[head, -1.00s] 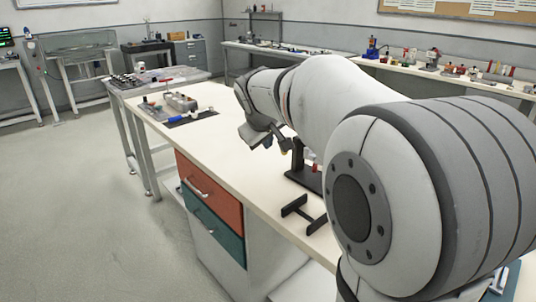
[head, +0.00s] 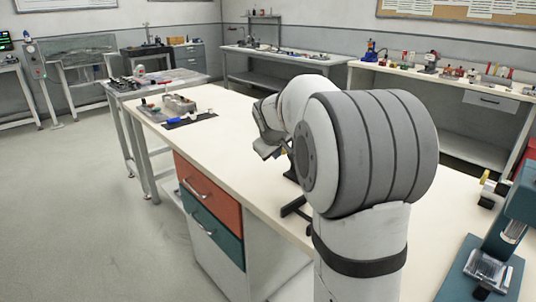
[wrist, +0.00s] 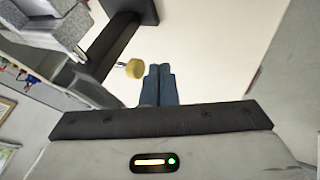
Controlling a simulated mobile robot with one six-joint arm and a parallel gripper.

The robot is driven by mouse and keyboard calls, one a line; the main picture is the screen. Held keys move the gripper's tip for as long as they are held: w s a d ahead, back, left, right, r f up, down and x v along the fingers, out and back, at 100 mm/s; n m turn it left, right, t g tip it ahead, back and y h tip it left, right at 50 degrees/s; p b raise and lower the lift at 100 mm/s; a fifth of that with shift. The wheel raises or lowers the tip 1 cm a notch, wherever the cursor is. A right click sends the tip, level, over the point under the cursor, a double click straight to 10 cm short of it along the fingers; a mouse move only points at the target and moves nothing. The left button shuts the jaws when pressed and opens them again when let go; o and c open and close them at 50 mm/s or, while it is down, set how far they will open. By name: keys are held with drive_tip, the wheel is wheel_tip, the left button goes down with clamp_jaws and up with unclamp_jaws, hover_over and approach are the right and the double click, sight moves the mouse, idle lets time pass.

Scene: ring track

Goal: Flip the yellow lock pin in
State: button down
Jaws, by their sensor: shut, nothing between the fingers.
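In the wrist view, a round yellow knob (wrist: 134,68), which looks like the end of the lock pin, sticks out beside a dark upright bar (wrist: 110,42). My gripper (wrist: 160,72) has its two blue-grey fingers shut together with nothing between them. The fingertips are just right of the knob in the picture; whether they touch it I cannot tell. In the head view my gripper's fingers and most of the black stand (head: 290,207) are hidden behind my arm.
The stand is on a pale workbench (head: 232,140) with red and teal drawers. A teal press (head: 500,235) stands at the near right. The bench between tray and arm is clear.

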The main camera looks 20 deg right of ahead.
drive_tip(key=shift+w+d, duration=0.3)
drive_tip(key=shift+d, duration=0.25)
drive_tip(key=shift+w+d+r+p, duration=0.1)
drive_tip(key=shift+w+d+p, duration=0.1)
drive_tip(key=shift+d+p, duration=0.25)
drive_tip(key=shift+w+d+p, duration=0.2)
drive_tip(key=shift+d+p, duration=0.05)
drive_tip(key=shift+d, duration=0.3)
drive_tip(key=shift+a+b, duration=0.15)
drive_tip(key=shift+b, duration=0.15)
approach(284, 151)
drive_tip(key=s+a, duration=0.2)
drive_tip(key=a, duration=0.2)
drive_tip(key=shift+s+r, duration=0.1)
drive_tip(key=shift+r, duration=0.55)
